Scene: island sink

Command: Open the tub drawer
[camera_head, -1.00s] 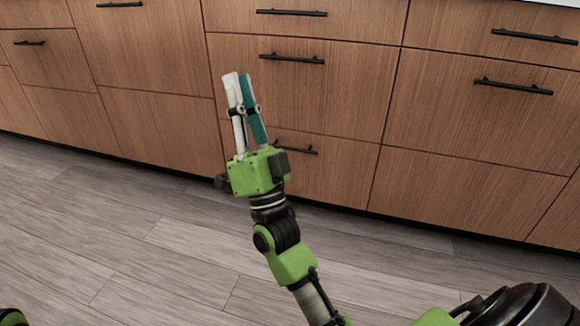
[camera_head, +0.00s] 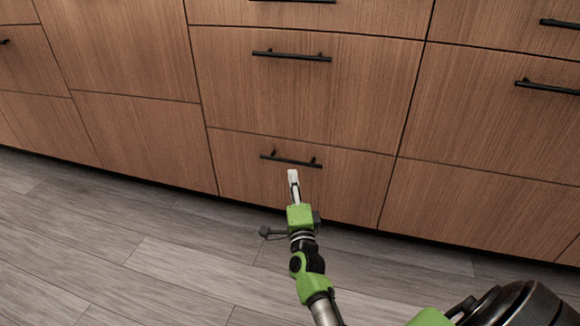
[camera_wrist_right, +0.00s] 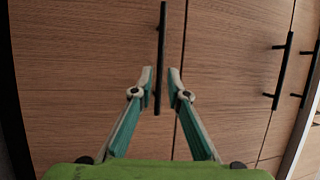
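A closed wooden bottom drawer (camera_head: 345,185) with a black bar handle (camera_head: 278,158) is in the middle of the head view. The pictures do not label which drawer is the tub drawer. My right gripper (camera_head: 293,174) reaches up to just below this handle, pointing at the drawer front. In the right wrist view the two fingers of the right gripper (camera_wrist_right: 160,76) are apart, with the handle (camera_wrist_right: 162,40) running up between and beyond the tips. Whether the fingers touch it I cannot tell. My left gripper is out of view.
A closed middle drawer (camera_head: 305,95) with its own black handle (camera_head: 291,56) is above. More closed fronts with handles stand to the left and right. The grey plank floor (camera_head: 150,265) before the cabinets is clear.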

